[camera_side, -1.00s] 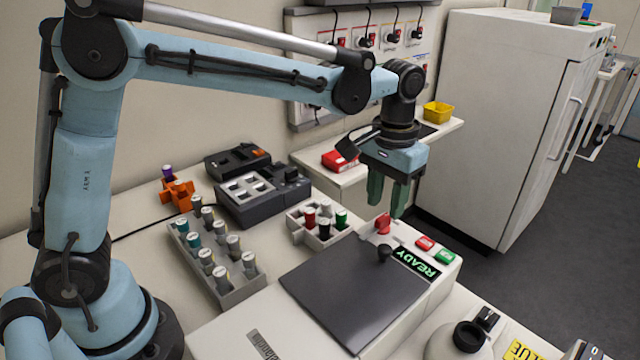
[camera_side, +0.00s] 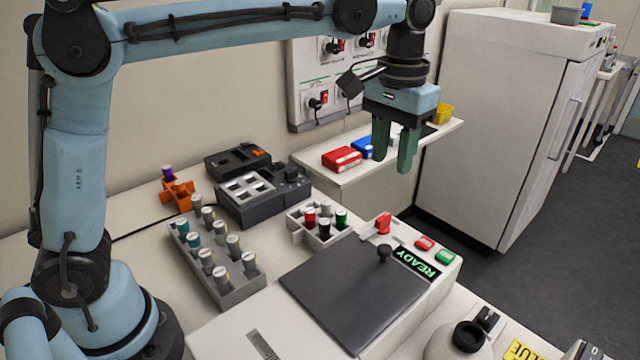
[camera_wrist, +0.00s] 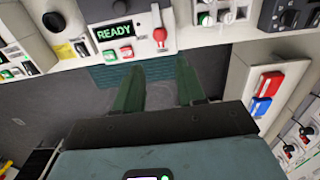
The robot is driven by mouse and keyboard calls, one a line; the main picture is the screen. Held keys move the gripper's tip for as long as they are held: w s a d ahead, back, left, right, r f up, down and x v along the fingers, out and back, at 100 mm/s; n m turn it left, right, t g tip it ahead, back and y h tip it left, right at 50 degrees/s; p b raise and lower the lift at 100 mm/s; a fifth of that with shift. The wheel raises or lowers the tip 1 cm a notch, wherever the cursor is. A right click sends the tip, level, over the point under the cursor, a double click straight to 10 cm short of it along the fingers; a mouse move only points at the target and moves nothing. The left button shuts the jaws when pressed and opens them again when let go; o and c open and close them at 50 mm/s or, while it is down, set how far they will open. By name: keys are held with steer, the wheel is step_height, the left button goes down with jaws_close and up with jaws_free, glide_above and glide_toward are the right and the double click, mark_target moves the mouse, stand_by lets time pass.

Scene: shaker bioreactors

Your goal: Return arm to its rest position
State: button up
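My gripper (camera_side: 395,150) hangs from my arm with its green fingers pointing down, above and behind the shaker bioreactor's control panel in the side view. The fingers are apart with nothing between them. In the wrist view my gripper (camera_wrist: 160,75) also shows two separated, empty fingers over the floor. The shaker bioreactor (camera_side: 270,310) has its dark lid (camera_side: 350,285) down, with a black knob on it. Its display (camera_side: 416,263) reads READY, which is also legible in the wrist view (camera_wrist: 115,31). A red switch handle (camera_side: 384,223) stands up beside it.
A rack (camera_side: 230,290) of several capped vials and a smaller rack (camera_side: 312,238) of coloured vials stand left of the lid. A dark block device (camera_side: 262,200) is behind them. A side shelf (camera_side: 375,175) holds red and blue boxes. A white cabinet (camera_side: 500,120) stands behind right.

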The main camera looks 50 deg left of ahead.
steer(key=s+a+f+t, duration=0.7)
steer(key=s+a, duration=0.4)
steer(key=s, duration=0.2)
steer(key=shift+s+a+f, duration=0.35)
steer(key=shift+s+f, duration=0.05)
steer(key=shift+f, duration=0.25)
stand_by(0.3)
